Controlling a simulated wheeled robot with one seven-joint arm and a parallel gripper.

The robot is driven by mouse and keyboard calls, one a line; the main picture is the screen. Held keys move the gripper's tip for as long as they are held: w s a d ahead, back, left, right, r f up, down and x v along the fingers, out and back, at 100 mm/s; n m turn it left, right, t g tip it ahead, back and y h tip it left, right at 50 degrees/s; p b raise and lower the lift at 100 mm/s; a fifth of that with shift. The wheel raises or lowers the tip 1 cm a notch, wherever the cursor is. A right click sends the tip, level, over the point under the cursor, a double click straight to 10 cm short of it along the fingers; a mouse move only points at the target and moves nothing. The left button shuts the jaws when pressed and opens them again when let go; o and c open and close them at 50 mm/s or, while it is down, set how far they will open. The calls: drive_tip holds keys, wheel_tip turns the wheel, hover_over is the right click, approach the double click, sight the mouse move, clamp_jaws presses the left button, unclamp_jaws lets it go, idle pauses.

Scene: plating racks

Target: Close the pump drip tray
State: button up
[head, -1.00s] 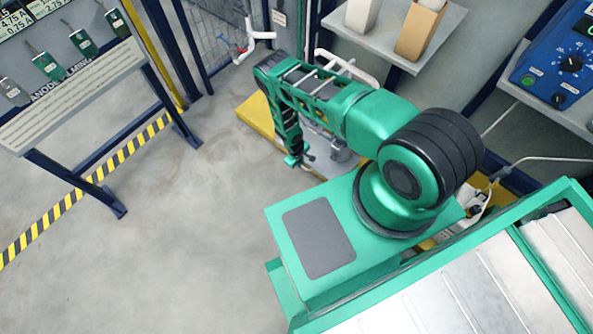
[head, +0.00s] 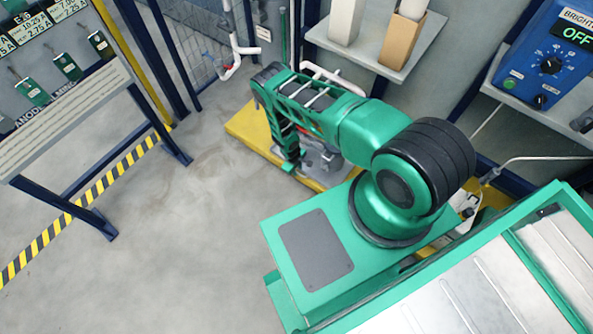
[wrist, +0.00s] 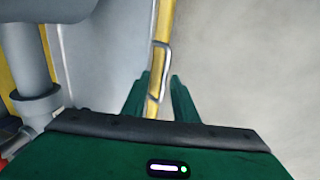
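In the wrist view, the handle (wrist: 165,68), a thin metal bar, stands on a narrow yellow edge, apparently the front of the drip tray (wrist: 157,28). A smooth grey surface lies left of that edge and seems to be the tray's floor. My gripper (wrist: 161,84) has its two green fingers apart, one on each side of the yellow edge and the handle's near end. A gap shows at the right finger; I cannot tell if either finger touches. In the head view, my arm hides most of the pump, and the fingers are hard to make out low beside the yellow base (head: 241,125).
A grey pipe (wrist: 28,50) and yellow parts stand close on the left in the wrist view. A shelf (head: 400,55) with boxes and a blue control unit (head: 550,60) are at the upper right. A rack stand (head: 75,95) is left. The floor (head: 170,240) between is clear.

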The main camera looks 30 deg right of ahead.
wheel_tip(320, 180, up, 10)
drive_tip(key=a, duration=0.1)
drive_tip(key=shift+s+a+r, duration=0.25)
drive_tip(key=shift+s+a, duration=0.15)
drive_tip(key=shift+s, duration=0.05)
idle(0.6)
